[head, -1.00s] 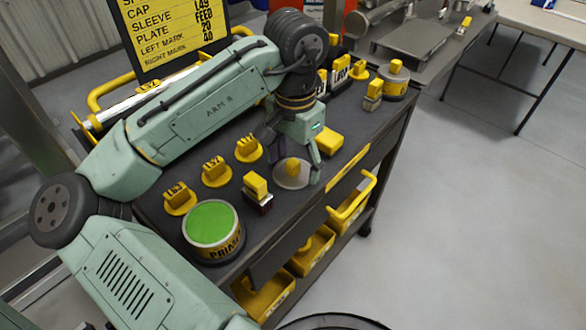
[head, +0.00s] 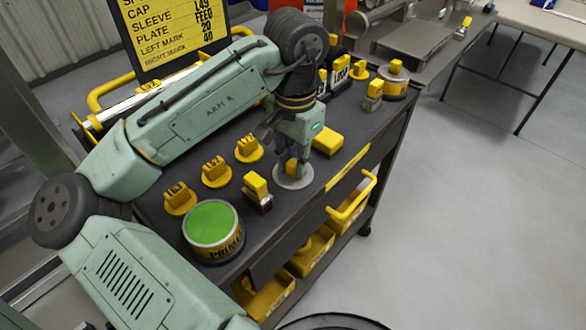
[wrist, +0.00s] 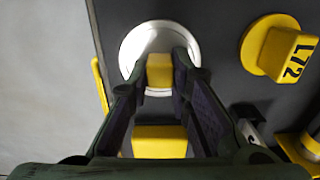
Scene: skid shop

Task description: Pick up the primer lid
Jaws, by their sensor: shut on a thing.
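The primer lid is a pale round disc (head: 293,182) with a yellow block handle, lying on the dark cart top. In the wrist view the lid (wrist: 133,46) shows its silver rim, with the yellow handle between my fingers. My gripper (head: 291,168) points down over the lid and is shut on its handle; in the wrist view the fingertips (wrist: 160,68) are on both sides of the handle. The lid looks level and at or very near the cart surface. The open primer can (head: 212,222), with green contents, stands at the near left of the cart.
A yellow-topped block (head: 257,190) stands between the can and the lid. Several yellow labelled pieces (head: 216,172) line the left of the cart top (head: 225,200). A yellow block (head: 327,141) lies behind my gripper. The cart's yellow handle (head: 352,200) is at the right edge.

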